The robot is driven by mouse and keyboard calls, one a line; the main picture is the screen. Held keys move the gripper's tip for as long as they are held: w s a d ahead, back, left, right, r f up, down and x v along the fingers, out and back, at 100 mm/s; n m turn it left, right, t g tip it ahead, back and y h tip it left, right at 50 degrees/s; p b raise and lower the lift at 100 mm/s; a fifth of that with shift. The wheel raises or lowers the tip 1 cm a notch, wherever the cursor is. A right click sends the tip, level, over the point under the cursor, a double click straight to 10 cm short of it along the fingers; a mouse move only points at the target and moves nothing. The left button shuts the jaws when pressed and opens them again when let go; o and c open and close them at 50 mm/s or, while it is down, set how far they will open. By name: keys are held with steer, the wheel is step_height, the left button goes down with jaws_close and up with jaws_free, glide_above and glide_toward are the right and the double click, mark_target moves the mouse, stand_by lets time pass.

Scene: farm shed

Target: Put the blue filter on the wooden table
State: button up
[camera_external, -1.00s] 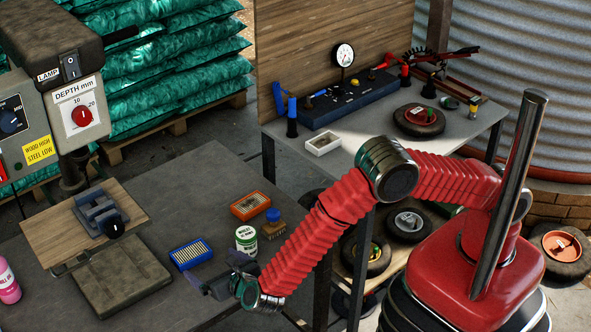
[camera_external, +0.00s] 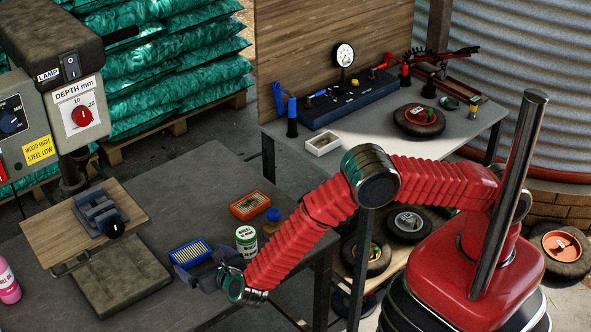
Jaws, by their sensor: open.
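The blue filter (camera_external: 190,252), a blue frame around pale pleats, lies flat on the grey bench at its front middle. The wooden table (camera_external: 52,231) is a flat board under the drill press at the left, with a grey vise (camera_external: 101,214) on it. My gripper (camera_external: 187,274) is open and empty, low over the bench at the near side of the blue filter. It overlaps the filter's near edge in the picture; I cannot tell whether they touch.
A white and green can (camera_external: 246,240) stands close right of the filter. An orange-framed filter (camera_external: 250,205) and a blue-capped jar (camera_external: 273,216) are behind it.

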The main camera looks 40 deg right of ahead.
mark_target(190, 252)
steer(key=shift+x, duration=0.8)
steer(key=shift+x, duration=2.6)
steer(key=shift+a, duration=0.15)
steer(key=shift+r, duration=0.1)
steer(key=c, duration=1)
steer(key=shift+r, duration=0.15)
steer(key=shift+c, duration=0.2)
step_height(190, 252, up, 10)
steer(key=shift+f, duration=0.15)
